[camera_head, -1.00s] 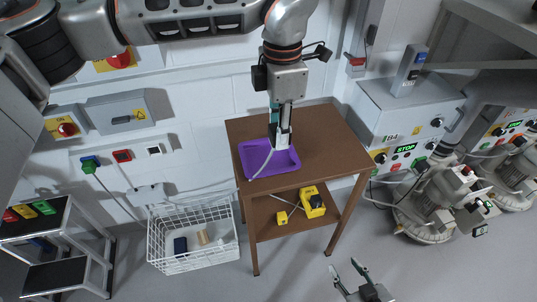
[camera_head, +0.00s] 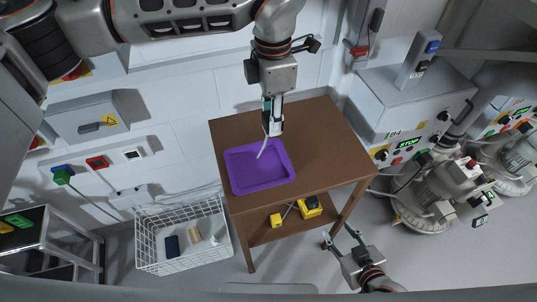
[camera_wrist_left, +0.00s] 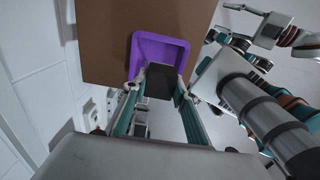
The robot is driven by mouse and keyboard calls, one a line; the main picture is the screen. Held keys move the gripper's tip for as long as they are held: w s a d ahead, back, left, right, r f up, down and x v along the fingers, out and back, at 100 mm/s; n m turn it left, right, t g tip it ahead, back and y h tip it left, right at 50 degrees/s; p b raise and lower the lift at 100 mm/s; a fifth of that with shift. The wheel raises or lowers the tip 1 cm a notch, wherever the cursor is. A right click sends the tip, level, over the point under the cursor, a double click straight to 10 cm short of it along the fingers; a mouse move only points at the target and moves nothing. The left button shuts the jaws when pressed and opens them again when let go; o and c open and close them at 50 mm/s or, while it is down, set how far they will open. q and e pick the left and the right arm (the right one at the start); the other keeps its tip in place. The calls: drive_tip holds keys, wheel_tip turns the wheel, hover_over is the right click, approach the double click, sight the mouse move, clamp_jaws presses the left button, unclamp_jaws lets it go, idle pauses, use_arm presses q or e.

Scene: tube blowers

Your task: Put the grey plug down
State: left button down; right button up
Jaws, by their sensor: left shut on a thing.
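My left gripper (camera_head: 272,132) points down near the back edge of the purple tray (camera_head: 236,180) on the brown table. It is shut on the grey plug (camera_wrist_left: 163,76), a dark block between the fingertips in the left wrist view. In the head view the fingers mostly hide the plug; a short pale cable (camera_head: 263,150) hangs from there over the tray. The tray (camera_wrist_left: 180,52) also shows beyond the plug in the left wrist view. My right gripper (camera_head: 339,236) is open and apart from the table, at the lower right.
The table top (camera_head: 325,150) is clear right of the tray. Yellow items (camera_head: 310,207) lie on the lower shelf. A white wire basket (camera_head: 183,235) stands left of the table. Grey machines (camera_head: 420,190) stand at the right, by the control box (camera_head: 405,105).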

use_arm(q)
wheel_tip(320, 180, down, 15)
drive_tip(key=shift+w+r+p, duration=0.1)
drive_tip(key=shift+p, duration=0.25)
drive_tip(key=shift+f, duration=0.2)
drive_tip(key=c, duration=1.6)
unclamp_jaws()
drive_tip(key=shift+r, duration=0.15)
wheel_tip(320, 180, up, 12)
drive_tip(key=shift+r+b, duration=0.1)
drive_tip(key=shift+b, duration=0.35)
